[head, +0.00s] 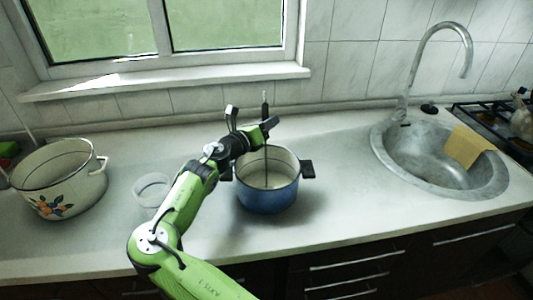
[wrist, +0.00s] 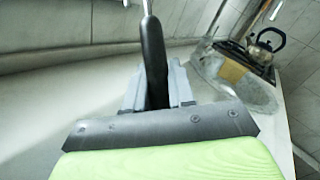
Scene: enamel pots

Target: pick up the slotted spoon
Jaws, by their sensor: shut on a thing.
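The slotted spoon (head: 264,100) stands upright, its dark handle rising above my gripper (head: 268,130) and its thin shaft reaching down into the blue pot (head: 267,196). In the wrist view the black handle (wrist: 152,45) runs between the grey fingers of my gripper (wrist: 158,85), tilted slightly. My gripper is shut on the handle, above the pot's rim. The spoon's slotted end is not clearly visible; I cannot tell whether it touches the pot's bottom.
A white pot with painted fruit (head: 60,185) and a clear glass bowl (head: 152,189) stand on the left. A round sink (head: 395,150) with a tall faucet (head: 440,40) and a yellow cloth (head: 465,146) is on the right. A kettle (wrist: 265,45) stands behind the sink. Counter between pot and sink is clear.

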